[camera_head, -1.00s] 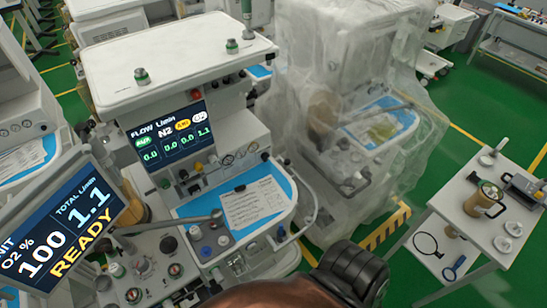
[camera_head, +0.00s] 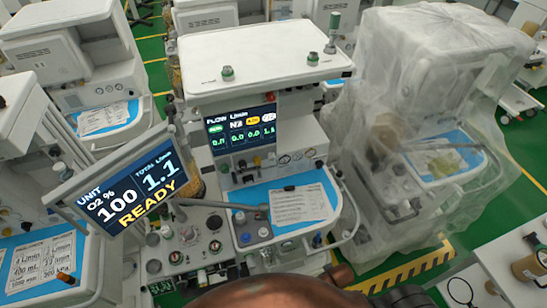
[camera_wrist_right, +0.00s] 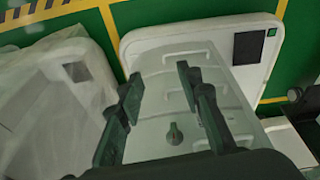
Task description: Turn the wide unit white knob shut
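The middle anaesthesia unit (camera_head: 262,61) has a white top, a lit flow screen (camera_head: 241,129) and a row of small knobs and gauges (camera_head: 268,161) under it. A pale knob (camera_head: 264,232) stands at the front of its work surface. I cannot tell which knob is the white one of the wide unit. My right gripper (camera_wrist_right: 160,91) is open and empty in the right wrist view, above a white casing (camera_wrist_right: 180,75). A dark green knob (camera_wrist_right: 174,133) on it shows lower, between and apart from the fingers. My left gripper is not in view.
A READY monitor (camera_head: 129,190) juts out at left. A plastic-covered unit (camera_head: 420,110) stands close at right, with yellow-black floor tape (camera_head: 405,270) before it. A white table (camera_head: 520,262) is at the lower right. Another unit (camera_head: 78,57) stands behind at left.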

